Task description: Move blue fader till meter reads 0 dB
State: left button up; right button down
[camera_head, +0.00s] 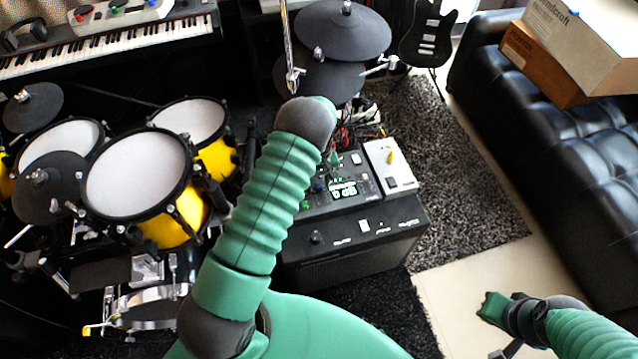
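A dark mixer panel (345,172) with small coloured controls lies on top of a black amplifier box (352,252). A small lit display (346,190) shows on the panel, but its reading is too small to make out. A small blue spot (318,187) shows near the panel's left side; I cannot tell if it is the fader. My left arm crosses the middle of the view, and my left gripper (334,158) is a small green shape over the panel, mostly hidden behind the arm's elbow. My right gripper (505,325) is at lower right, above the pale floor, away from the panel.
A white box with a yellow control (390,168) sits right of the panel. Yellow drums (140,172) stand left, cymbal pads (343,30) behind, and a keyboard (110,45) at upper left. A black sofa (560,150) with cardboard boxes (560,65) is at right. The pale floor (460,290) is free.

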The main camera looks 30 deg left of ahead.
pick_arm(q)
grip_shut()
jog(key=shift+r, duration=0.1)
dwell(1.2)
